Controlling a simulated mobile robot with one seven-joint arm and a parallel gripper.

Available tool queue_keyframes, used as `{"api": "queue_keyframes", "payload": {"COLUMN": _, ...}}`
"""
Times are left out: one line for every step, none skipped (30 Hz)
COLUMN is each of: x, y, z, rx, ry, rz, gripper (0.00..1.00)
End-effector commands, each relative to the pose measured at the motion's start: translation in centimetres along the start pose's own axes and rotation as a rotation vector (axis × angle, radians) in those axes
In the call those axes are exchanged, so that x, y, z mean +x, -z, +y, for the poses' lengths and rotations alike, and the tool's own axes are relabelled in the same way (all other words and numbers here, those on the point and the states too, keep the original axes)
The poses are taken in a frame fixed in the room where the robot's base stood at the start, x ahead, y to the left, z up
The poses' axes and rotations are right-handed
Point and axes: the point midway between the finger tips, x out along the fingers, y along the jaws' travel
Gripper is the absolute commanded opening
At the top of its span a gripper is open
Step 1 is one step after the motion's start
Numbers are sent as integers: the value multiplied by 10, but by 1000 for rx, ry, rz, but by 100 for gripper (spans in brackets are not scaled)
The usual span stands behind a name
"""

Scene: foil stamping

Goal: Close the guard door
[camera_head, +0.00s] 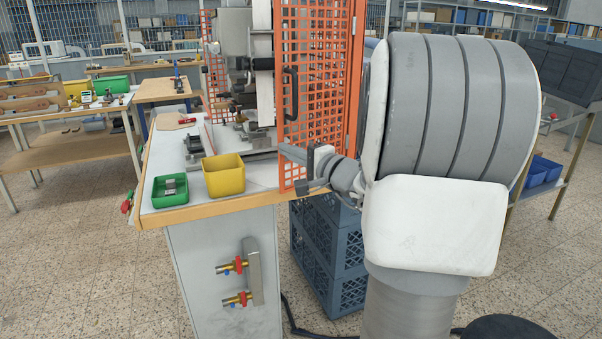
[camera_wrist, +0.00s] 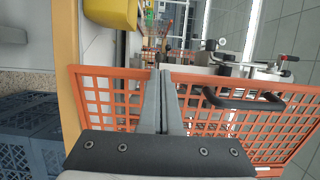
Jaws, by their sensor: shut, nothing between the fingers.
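The guard door (camera_head: 320,85) is an orange mesh panel with a black handle (camera_head: 291,95). It stands upright at the table's right side, swung out from the press (camera_head: 248,50), partly hiding it. In the wrist view the door (camera_wrist: 110,72) spans the picture, with its handle (camera_wrist: 243,101) right of the fingers. My gripper (camera_head: 284,149) is at the lower part of the door, below the handle. Its fingers (camera_wrist: 164,72) are together and empty, overlapping the mesh in the wrist view. I cannot tell whether they touch the door.
A yellow bin (camera_head: 224,183) and a green bin (camera_head: 170,197) sit at the table's front edge. Blue-grey crates (camera_head: 335,262) are stacked below my arm. Valves (camera_head: 238,266) stick out from the table's base. Open floor lies at the front left.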

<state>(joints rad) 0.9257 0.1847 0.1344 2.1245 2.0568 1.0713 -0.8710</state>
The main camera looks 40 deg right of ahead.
Motion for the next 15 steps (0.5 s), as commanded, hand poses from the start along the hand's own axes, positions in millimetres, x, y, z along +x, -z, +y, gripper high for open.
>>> {"api": "queue_keyframes", "payload": {"x": 7, "y": -1, "z": 5, "rx": -4, "ry": 2, "rz": -3, "gripper": 0}}
{"api": "queue_keyframes", "payload": {"x": 11, "y": -2, "z": 5, "rx": -3, "ry": 2, "rz": -4, "gripper": 0}}
{"api": "queue_keyframes", "payload": {"x": 16, "y": -2, "z": 5, "rx": -3, "ry": 2, "rz": -4, "gripper": 0}}
{"api": "queue_keyframes", "payload": {"x": 19, "y": -1, "z": 4, "rx": -4, "ry": 2, "rz": -4, "gripper": 0}}
{"api": "queue_keyframes", "payload": {"x": 22, "y": -2, "z": 4, "rx": -3, "ry": 2, "rz": -5, "gripper": 0}}
{"api": "queue_keyframes", "payload": {"x": 26, "y": -1, "z": 4, "rx": -3, "ry": 1, "rz": -3, "gripper": 0}}
{"api": "queue_keyframes", "payload": {"x": 29, "y": 0, "z": 4, "rx": -3, "ry": 1, "rz": -3, "gripper": 0}}
{"api": "queue_keyframes", "payload": {"x": 32, "y": 0, "z": 4, "rx": -3, "ry": 1, "rz": -4, "gripper": 0}}
{"api": "queue_keyframes", "payload": {"x": 36, "y": 0, "z": 3, "rx": -2, "ry": 1, "rz": -4, "gripper": 0}}
{"api": "queue_keyframes", "payload": {"x": 39, "y": 1, "z": 3, "rx": -2, "ry": 0, "rz": -3, "gripper": 0}}
{"api": "queue_keyframes", "payload": {"x": 41, "y": 1, "z": 3, "rx": -3, "ry": 0, "rz": -3, "gripper": 0}}
{"api": "queue_keyframes", "payload": {"x": 44, "y": 1, "z": 2, "rx": -3, "ry": 0, "rz": -4, "gripper": 0}}
{"api": "queue_keyframes", "payload": {"x": 46, "y": 1, "z": 2, "rx": -2, "ry": 0, "rz": -4, "gripper": 0}}
{"api": "queue_keyframes", "payload": {"x": 48, "y": 2, "z": 2, "rx": -2, "ry": 0, "rz": -4, "gripper": 0}}
{"api": "queue_keyframes", "payload": {"x": 50, "y": 3, "z": 1, "rx": -2, "ry": 0, "rz": -3, "gripper": 0}}
